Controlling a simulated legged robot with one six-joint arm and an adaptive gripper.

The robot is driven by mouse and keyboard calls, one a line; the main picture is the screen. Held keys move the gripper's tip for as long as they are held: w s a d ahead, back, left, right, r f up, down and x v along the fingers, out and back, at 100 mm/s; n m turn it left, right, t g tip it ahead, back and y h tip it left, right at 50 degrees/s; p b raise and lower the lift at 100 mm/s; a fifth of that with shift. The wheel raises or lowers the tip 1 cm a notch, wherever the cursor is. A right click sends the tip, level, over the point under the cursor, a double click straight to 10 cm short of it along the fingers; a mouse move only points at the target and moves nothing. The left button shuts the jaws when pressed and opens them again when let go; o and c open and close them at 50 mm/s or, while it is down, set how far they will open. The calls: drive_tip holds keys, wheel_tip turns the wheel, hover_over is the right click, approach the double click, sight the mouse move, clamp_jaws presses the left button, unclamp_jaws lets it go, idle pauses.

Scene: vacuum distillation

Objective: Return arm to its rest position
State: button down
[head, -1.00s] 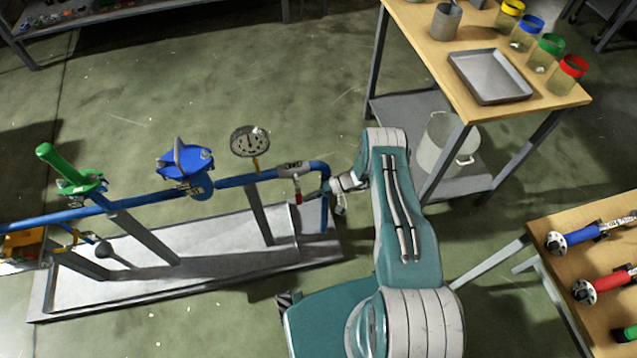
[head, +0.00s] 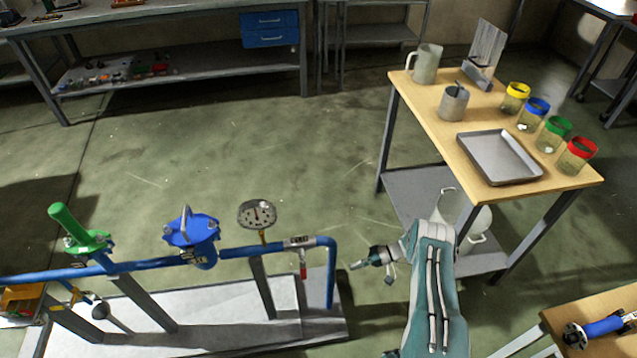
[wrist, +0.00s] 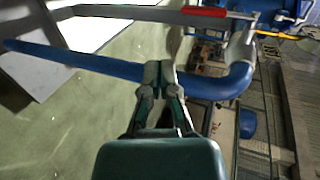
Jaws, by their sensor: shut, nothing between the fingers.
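My gripper (head: 356,266) is in the head view, just right of the bent end of the blue pipe (head: 325,243). It is shut and empty, with a gap between it and the pipe. In the wrist view, the shut fingertips (wrist: 161,70) show in front of the blue pipe (wrist: 95,65). My arm reaches up from the bottom of the head view. A red-handled valve (head: 303,268) hangs on the pipe near its bend, and its red handle (wrist: 205,11) shows in the wrist view. A round gauge (head: 257,214) stands above the pipe.
A blue device (head: 192,235) and a green-handled device (head: 75,230) sit along the pipe to the left. A wooden table (head: 440,125) with a metal tray (head: 500,157) and several jars stands at the right. A second table (head: 590,310) is at lower right. Open floor lies behind the pipe.

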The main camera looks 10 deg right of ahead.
drive_tip(key=w+r+n+g+h, duration=0.1)
drive_tip(key=w+r+h, duration=0.15)
drive_tip(key=r, duration=0.75)
drive_tip(key=w+r+g+h, duration=0.1)
drive_tip(key=w+r, duration=0.2)
drive_tip(key=r, duration=0.7)
drive_tip(key=s+a+r+h, duration=0.1)
drive_tip(key=a+r+h, duration=0.1)
drive_tip(key=r, duration=0.7)
drive_tip(key=s+a+r+h, duration=0.1)
drive_tip(key=s+r+h, duration=0.1)
drive_tip(key=r, duration=0.7)
drive_tip(key=s+a+r+t+h, duration=0.35)
drive_tip(key=s+r, duration=0.75)
drive_tip(key=r, duration=0.4)
drive_tip(key=s+r+m+t+h, duration=0.1)
drive_tip(key=s+r+t, duration=0.3)
drive_tip(key=s, duration=1.3)
drive_tip(key=shift+a+h, duration=0.35)
drive_tip(key=shift+h, duration=0.45)
